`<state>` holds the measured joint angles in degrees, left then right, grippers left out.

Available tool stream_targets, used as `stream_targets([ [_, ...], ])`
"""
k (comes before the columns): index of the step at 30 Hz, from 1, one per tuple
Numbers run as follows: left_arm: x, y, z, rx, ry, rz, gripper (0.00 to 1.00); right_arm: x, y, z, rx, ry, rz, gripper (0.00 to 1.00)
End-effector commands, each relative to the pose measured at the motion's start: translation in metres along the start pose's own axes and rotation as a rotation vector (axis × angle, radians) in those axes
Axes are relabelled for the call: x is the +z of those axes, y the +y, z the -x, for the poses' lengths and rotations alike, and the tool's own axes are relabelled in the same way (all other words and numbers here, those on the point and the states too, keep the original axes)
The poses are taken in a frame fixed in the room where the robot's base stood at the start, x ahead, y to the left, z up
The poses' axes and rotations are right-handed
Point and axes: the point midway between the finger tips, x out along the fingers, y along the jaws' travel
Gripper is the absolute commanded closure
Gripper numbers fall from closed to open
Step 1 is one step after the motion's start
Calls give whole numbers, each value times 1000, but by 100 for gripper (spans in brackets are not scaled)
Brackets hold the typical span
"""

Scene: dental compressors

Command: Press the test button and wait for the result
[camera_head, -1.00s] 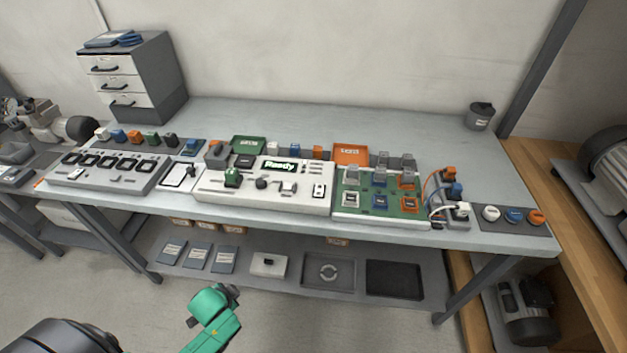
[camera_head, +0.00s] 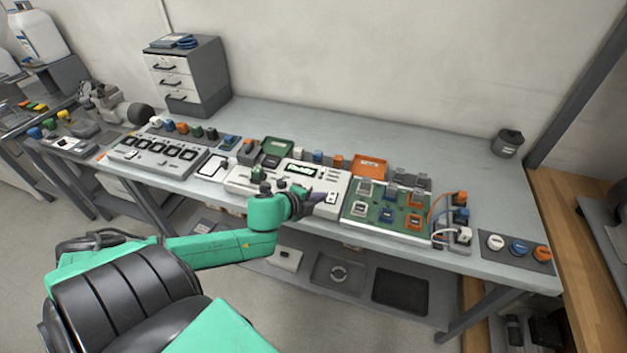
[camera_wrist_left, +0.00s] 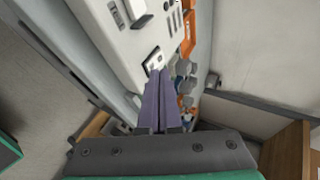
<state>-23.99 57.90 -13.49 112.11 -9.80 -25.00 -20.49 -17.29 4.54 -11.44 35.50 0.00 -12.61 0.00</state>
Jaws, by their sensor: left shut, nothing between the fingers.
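The white test unit (camera_head: 240,178) stands on the workbench, and its lit display (camera_head: 302,168) seems to read "Ready", though the text is small. A small black-framed white button (camera_head: 331,198) sits at the right end of its top; it also shows in the left wrist view (camera_wrist_left: 154,61). My left gripper (camera_head: 321,197) is shut and empty, with its purple fingers just beside this button. In the left wrist view the shut fingertips (camera_wrist_left: 160,74) lie at the button's near edge; I cannot tell whether they touch it. My right gripper is not in view.
A green board (camera_head: 382,217) with several grey and orange sockets lies right of the unit. Cabled plugs (camera_head: 460,235) stand beyond it. A panel with several black-framed slots (camera_head: 158,150) lies to the left.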

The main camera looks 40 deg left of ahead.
Motion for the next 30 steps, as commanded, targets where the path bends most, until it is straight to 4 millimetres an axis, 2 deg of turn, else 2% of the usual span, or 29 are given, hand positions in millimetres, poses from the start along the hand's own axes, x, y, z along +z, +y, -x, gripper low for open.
stream_targets([
  [3, 22, -32, -3, -36, 121, -391, 100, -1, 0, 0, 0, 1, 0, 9],
  [6, 41, -55, 5, -27, 233, -703, 100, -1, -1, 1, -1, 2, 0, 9],
  [9, 59, -72, 19, 7, 326, -938, 100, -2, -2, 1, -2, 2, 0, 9],
  [12, 70, -83, 32, 40, 385, -1075, 100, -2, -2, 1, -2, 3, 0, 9],
  [15, 74, -87, 38, 56, 413, -1127, 100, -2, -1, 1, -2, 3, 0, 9],
  [24, 74, -86, 38, 55, 418, -1127, 100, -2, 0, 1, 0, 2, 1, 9],
  [30, 74, -74, 29, 55, 417, -1125, 100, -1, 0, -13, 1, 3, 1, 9],
])
